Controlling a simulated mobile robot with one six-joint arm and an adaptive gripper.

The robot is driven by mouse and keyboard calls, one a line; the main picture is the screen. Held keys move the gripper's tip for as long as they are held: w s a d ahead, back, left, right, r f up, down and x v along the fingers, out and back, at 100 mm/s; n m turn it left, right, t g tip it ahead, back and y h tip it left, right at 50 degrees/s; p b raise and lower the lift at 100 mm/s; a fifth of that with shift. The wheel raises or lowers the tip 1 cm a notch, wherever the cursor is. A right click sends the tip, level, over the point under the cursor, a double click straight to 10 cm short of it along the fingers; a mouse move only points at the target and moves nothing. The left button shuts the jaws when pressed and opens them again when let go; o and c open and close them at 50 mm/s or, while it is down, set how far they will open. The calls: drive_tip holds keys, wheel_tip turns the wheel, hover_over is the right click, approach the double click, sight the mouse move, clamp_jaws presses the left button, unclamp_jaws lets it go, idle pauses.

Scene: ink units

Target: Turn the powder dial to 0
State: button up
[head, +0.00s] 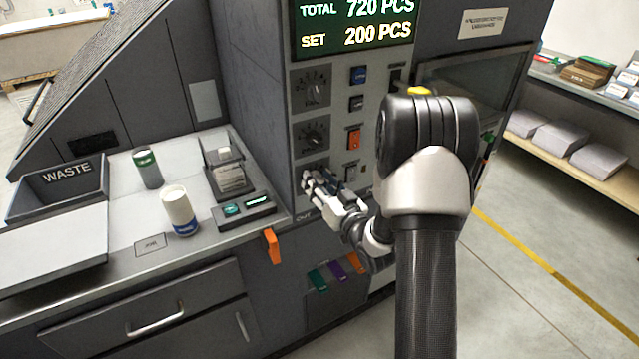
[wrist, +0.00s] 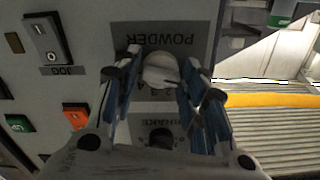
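The powder dial (wrist: 161,74) is a rounded pale knob on a grey plate, under the upside-down word POWDER in the wrist view. My gripper (wrist: 158,80) is open, with one finger on each side of the knob. A gap shows at the left finger; the right finger is very close, and I cannot tell if it touches. Part of the scale shows beside the knob, but the dial's setting is not readable. In the head view my gripper (head: 312,182) is at the lower panel, below two dark dials, and hides the powder dial.
An upper dial (head: 313,88) sits higher on the panel. Switches, including an orange one (head: 353,138), stand close right of the dials.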

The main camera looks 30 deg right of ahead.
drive_tip(key=shift+o, duration=1.2)
drive_tip(key=s, duration=1.2)
drive_tip(key=shift+d, duration=0.2)
